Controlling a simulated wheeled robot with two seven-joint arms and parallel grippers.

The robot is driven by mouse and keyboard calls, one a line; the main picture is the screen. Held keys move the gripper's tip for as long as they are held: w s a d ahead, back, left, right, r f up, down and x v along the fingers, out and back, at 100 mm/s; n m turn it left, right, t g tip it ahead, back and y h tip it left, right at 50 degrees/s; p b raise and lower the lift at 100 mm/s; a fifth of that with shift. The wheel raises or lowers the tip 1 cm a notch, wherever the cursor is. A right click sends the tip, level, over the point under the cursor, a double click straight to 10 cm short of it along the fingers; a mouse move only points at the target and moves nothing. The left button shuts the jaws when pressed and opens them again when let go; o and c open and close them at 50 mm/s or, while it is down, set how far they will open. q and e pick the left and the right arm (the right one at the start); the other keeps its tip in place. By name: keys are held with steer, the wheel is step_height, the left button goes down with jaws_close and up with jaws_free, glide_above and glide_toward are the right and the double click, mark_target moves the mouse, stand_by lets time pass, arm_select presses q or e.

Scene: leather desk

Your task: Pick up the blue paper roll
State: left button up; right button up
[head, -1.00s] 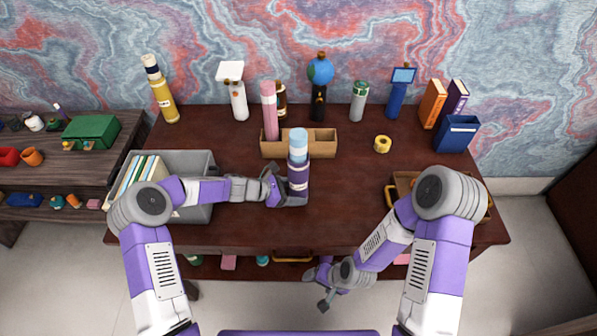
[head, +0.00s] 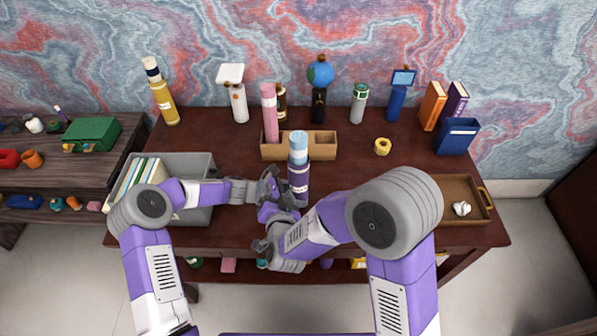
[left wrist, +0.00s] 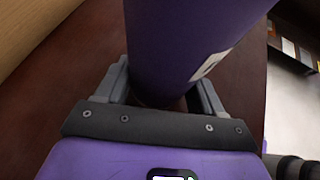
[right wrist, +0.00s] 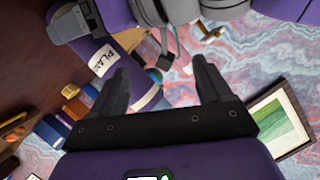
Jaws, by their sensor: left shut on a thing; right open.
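The blue paper roll (head: 299,147) is upright in front of the cardboard holder, light blue at its top and dark purple-blue with a pale label lower down. My left gripper (left wrist: 160,78) is shut on its lower part; the roll fills much of the left wrist view. I cannot tell whether its bottom touches the desk. My right gripper (right wrist: 160,78) is open and empty, close to the roll and left gripper. The roll's "PLAN" label (right wrist: 102,61) shows beside its finger in the right wrist view. In the head view my arms partly hide both grippers.
The cardboard holder (head: 325,153) with a pink roll (head: 269,115) stands behind. A grey bin (head: 205,165) of folders is left, a brown tray (head: 465,190) right. Bottles and a globe line the back. A yellow tape roll (head: 382,147) lies right of the holder.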

steer(key=d+r+n+t+h, duration=0.2)
steer(key=d+r+t+h, duration=0.15)
steer(key=r+h, duration=0.35)
steer(key=shift+g, duration=0.25)
steer(key=x, duration=0.5)
steer(key=shift+w+d+r, duration=0.25)
steer(key=shift+d+r, duration=0.05)
steer(key=shift+d, duration=0.1)
steer(key=x, duration=0.3)
steer(key=r+x, duration=0.1)
steer(key=x, duration=0.1)
steer(key=shift+w+a, duration=0.1)
steer(key=shift+w, duration=0.25)
jaws_close()
step_height(320, 180, up, 28)
glide_above(298, 155)
steer(key=w, duration=0.4)
steer(key=shift+d, duration=0.25)
